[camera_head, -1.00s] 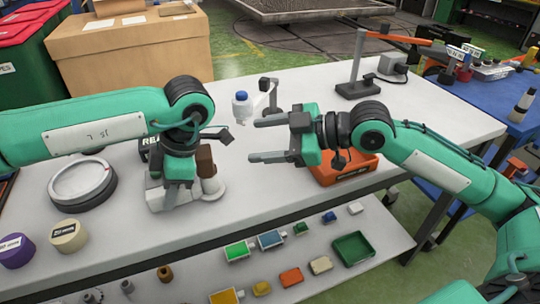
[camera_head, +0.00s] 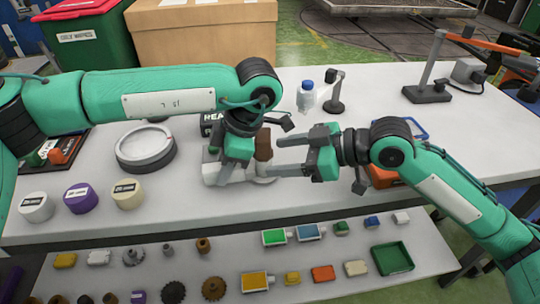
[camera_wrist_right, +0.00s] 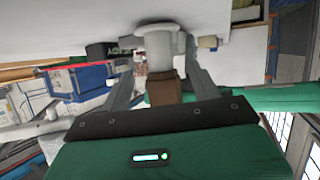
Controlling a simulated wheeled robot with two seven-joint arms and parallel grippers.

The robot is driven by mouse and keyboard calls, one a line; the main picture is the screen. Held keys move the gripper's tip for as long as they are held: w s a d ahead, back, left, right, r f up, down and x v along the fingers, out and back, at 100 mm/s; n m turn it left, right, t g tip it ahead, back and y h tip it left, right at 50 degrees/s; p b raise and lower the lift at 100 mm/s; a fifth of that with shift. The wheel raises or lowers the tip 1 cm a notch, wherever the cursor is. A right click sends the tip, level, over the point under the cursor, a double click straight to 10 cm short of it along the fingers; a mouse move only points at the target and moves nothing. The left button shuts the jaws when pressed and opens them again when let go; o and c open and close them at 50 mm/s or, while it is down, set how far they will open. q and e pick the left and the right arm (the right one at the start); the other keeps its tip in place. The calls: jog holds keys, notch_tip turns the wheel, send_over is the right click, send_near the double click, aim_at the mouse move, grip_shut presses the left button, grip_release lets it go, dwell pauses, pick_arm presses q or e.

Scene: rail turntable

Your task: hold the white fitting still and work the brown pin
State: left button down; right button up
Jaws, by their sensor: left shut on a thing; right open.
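The white fitting (camera_head: 263,173) stands on the white table, with the brown pin (camera_head: 264,142) upright at its top. My left gripper (camera_head: 232,170) is shut on the white fitting from its left side; its fingertips are partly hidden. My right gripper (camera_head: 273,156) is open, coming in from the right with its fingertips beside the pin. In the right wrist view, the brown pin (camera_wrist_right: 163,88) lies between the two spread fingers of the right gripper (camera_wrist_right: 163,80), with a gap on each side. The white fitting (camera_wrist_right: 160,42) shows beyond it.
A round white-rimmed dish (camera_head: 146,147) and several lidded pots (camera_head: 82,198) stand at the left. A blue-capped bottle (camera_head: 306,97) stands behind, and an orange tray (camera_head: 384,177) lies beneath my right arm. A lower shelf holds small parts and a green tray (camera_head: 392,259).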

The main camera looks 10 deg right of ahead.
aim_at(269, 157)
jog(key=shift+x, duration=1.8)
grip_shut()
